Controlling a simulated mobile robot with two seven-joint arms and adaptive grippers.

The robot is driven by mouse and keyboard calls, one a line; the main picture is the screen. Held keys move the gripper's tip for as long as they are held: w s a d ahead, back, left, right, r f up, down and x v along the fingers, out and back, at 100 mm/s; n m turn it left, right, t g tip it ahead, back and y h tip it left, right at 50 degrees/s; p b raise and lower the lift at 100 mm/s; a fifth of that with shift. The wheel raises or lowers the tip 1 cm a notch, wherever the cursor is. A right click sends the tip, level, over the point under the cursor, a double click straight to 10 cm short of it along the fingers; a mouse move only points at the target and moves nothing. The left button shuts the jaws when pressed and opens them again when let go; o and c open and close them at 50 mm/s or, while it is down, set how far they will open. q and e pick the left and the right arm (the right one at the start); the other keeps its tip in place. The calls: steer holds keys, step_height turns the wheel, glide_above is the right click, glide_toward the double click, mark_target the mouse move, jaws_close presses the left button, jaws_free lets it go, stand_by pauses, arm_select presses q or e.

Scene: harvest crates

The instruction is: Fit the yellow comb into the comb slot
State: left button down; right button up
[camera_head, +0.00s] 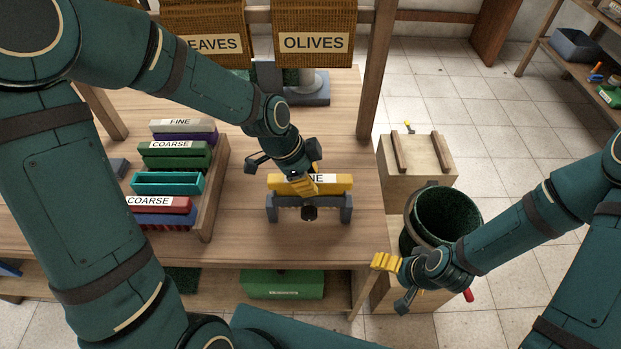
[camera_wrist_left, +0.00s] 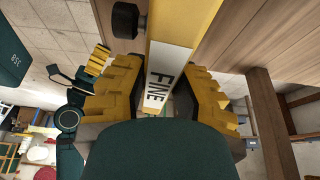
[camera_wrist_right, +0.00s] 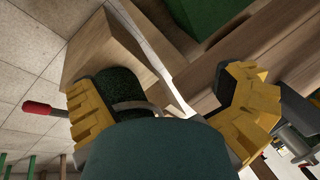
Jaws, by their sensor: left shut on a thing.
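The yellow comb (camera_head: 338,184), with a white FINE label, lies level across a grey two-post stand (camera_head: 346,209) near the table's front edge. I cannot tell whether it rests on the stand or is just above it. My left gripper (camera_head: 303,183) is shut on the yellow comb; in the left wrist view the comb (camera_wrist_left: 178,35) runs between its yellow fingers. An empty teal frame (camera_head: 167,183), open at the top, sits among combs in the wooden rack; it looks like the comb slot. My right gripper (camera_head: 394,281) is open and empty, off the table's right side.
The wooden rack (camera_head: 213,190) left of the stand holds green (camera_head: 178,161), purple, grey, red (camera_head: 178,205) and blue combs. Baskets marked OLIVES (camera_head: 312,18) and LEAVES stand behind. A dark green bucket (camera_head: 437,222) is near my right gripper. Table right of the stand is clear.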

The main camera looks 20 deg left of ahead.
arm_select(q)
steer(key=shift+w+a+r+p, duration=0.1)
steer(key=shift+a+r+p, duration=0.05)
steer(key=shift+r+p, duration=0.8)
arm_select(e)
steer(key=shift+s+a+r+g, duration=0.25)
steer(key=shift+s+a+g, duration=0.15)
steer(key=shift+s+a, duration=0.15)
steer(key=shift+c, duration=1.4)
arm_select(q)
steer(key=shift+w+a+r+p, duration=0.1)
steer(key=shift+r+p, duration=0.4)
steer(key=shift+r, duration=0.05)
steer(key=shift+w+r+p, duration=0.1)
steer(key=shift+r+p, duration=0.7)
steer(key=shift+r, duration=0.3)
steer(key=shift+r+p, duration=1)
steer(key=shift+r, duration=0.4)
arm_select(e)
steer(key=shift+t, duration=0.3)
steer(key=shift+w+d+r, duration=0.1)
steer(key=shift+w+r, duration=0.2)
steer(key=shift+r, duration=0.45)
steer(key=shift+w+a+r, duration=0.1)
steer(key=shift+w+r, duration=0.2)
steer(key=shift+r, duration=0.4)
steer(key=shift+w+d+r, duration=0.1)
steer(key=shift+w+r, duration=0.2)
steer(key=shift+r, duration=0.65)
steer(key=shift+f, duration=0.15)
